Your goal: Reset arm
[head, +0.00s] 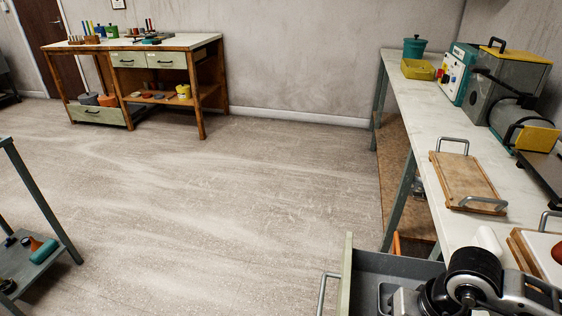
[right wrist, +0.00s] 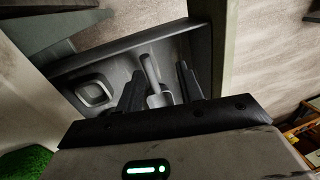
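My right arm (head: 480,285) shows at the lower right of the head view, over an open grey drawer (head: 347,270) under the right-hand bench. In the right wrist view my right gripper (right wrist: 158,75) has its two dark fingers spread apart over the drawer. A grey tool with a slim handle (right wrist: 150,70) shows between the fingers, with gaps on both sides; it appears to lie in the drawer. A pale square-rimmed item (right wrist: 95,92) lies left of the fingers. My left gripper is not in view.
The bench (head: 425,130) holds a wooden tray with metal handles (head: 465,180), a grey machine (head: 510,80) and a yellow bin (head: 418,69). A workbench (head: 140,50) stands at the back left. A shelf frame (head: 45,200) is at the left edge. The middle floor is clear.

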